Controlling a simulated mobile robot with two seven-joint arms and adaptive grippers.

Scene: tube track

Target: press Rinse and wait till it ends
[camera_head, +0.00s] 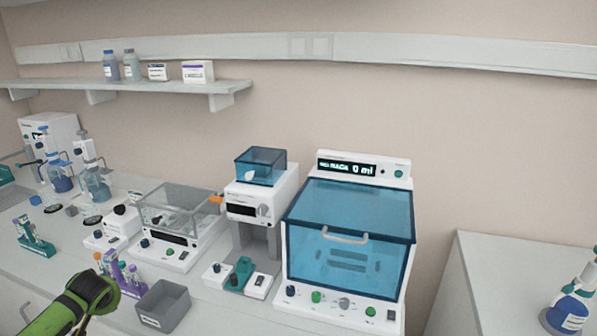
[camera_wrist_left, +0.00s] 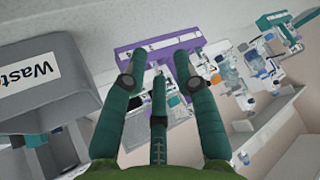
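The large white machine (camera_head: 340,307) with a closed see-through blue lid (camera_head: 350,240) stands right of centre in the head view. Its display (camera_head: 346,168) is lit and ends in "0 ml". A green button (camera_head: 316,297), a grey knob (camera_head: 344,302) and other small controls sit along its lower front. Their labels are too small to read, so I cannot tell which is Rinse. My left arm shows at the lower left of the head view. In the left wrist view the fingers of my left gripper (camera_wrist_left: 158,65) are spread apart, with nothing clearly held. My right gripper is out of view.
A grey waste bin (camera_head: 163,306) and a purple tube rack (camera_head: 120,272) stand near my left arm. A small blue-lidded device (camera_head: 262,190) and a clear-lidded box (camera_head: 180,212) stand left of the machine. A spray bottle (camera_head: 572,300) is far right.

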